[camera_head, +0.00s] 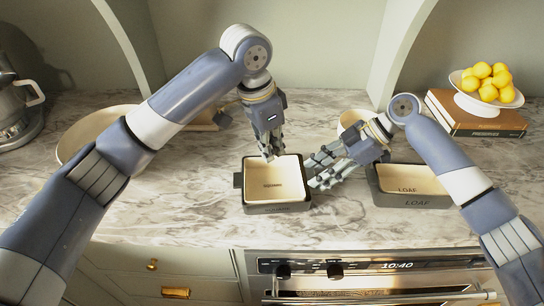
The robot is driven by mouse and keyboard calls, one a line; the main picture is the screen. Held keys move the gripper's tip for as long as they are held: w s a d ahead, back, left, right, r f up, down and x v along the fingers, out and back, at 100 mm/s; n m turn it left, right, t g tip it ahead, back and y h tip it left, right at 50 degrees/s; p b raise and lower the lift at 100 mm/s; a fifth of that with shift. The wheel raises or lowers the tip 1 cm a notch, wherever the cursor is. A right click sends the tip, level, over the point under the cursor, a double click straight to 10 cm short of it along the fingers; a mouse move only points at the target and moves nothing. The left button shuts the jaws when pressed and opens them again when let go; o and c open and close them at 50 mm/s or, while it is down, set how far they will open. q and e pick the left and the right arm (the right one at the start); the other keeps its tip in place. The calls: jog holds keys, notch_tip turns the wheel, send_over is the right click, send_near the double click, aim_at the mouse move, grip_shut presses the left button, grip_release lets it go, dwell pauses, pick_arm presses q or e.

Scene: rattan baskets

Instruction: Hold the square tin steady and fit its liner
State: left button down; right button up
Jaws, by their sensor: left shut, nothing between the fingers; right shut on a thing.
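My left gripper (270,158) is shut and empty, pointing down at the tin's back edge. I cannot tell if it touches the liner. My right gripper (313,174) is shut on the square tin at its right side. Its fingers hide that side of the tin. A dark handle shows on the left side.
A loaf tin (414,203) with a cream inside stands close to the right, under my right forearm. A pale bowl (352,121) is behind my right gripper. A lemon stand (485,103) on books (470,122) is back right. The counter's front edge is near the tins.

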jog(key=shift+f, duration=0.1)
jog(key=o, duration=1)
pick_arm(q)
jog(key=shift+w+r, duration=0.1)
jog(key=shift+r, duration=0.85)
pick_arm(e)
jog(key=shift+o, duration=0.2)
